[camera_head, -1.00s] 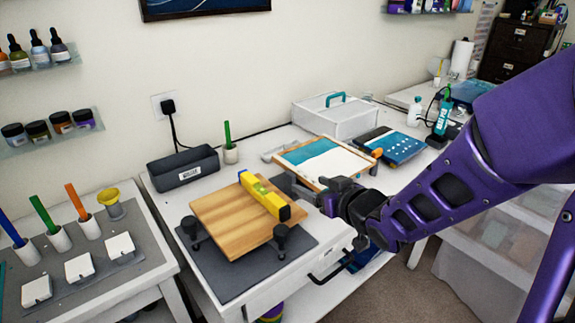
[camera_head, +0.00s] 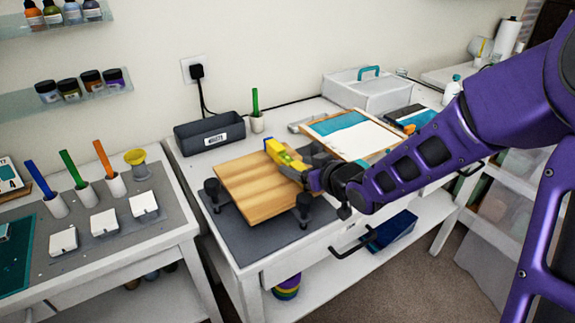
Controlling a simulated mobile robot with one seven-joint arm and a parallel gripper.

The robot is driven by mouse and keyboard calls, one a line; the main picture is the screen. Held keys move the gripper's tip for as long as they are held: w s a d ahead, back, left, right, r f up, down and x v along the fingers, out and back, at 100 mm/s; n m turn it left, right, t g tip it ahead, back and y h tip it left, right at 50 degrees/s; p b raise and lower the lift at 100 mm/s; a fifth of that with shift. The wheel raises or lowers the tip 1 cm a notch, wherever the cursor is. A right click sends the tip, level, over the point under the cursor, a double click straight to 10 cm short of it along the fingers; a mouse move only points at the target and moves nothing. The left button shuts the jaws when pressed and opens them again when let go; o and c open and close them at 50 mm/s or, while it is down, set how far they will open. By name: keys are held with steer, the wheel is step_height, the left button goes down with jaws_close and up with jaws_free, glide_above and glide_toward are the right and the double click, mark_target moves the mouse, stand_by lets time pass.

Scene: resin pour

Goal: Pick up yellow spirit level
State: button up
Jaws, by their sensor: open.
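The yellow spirit level (camera_head: 281,152) lies on a square wooden board (camera_head: 252,196), near the board's back right side. The board rests on black supports above a dark grey mat (camera_head: 240,237). My gripper (camera_head: 303,171) is at the near right end of the level, coming in from the right. It is open, with its fingers at or around that end. The near end of the level is partly hidden by the gripper, and I cannot tell whether the fingers touch it.
A black bin (camera_head: 209,136) and a green stick in a white holder (camera_head: 256,112) stand behind the board. A wood-framed panel (camera_head: 352,133) lies to the right, close to my arm. A side table (camera_head: 100,240) with coloured sticks and white blocks stands left.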

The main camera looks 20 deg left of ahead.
mark_target(293, 160)
steer(key=x, duration=0.5)
steer(key=shift+w+a+r, duration=0.3)
steer(key=shift+w, duration=0.05)
jaws_close()
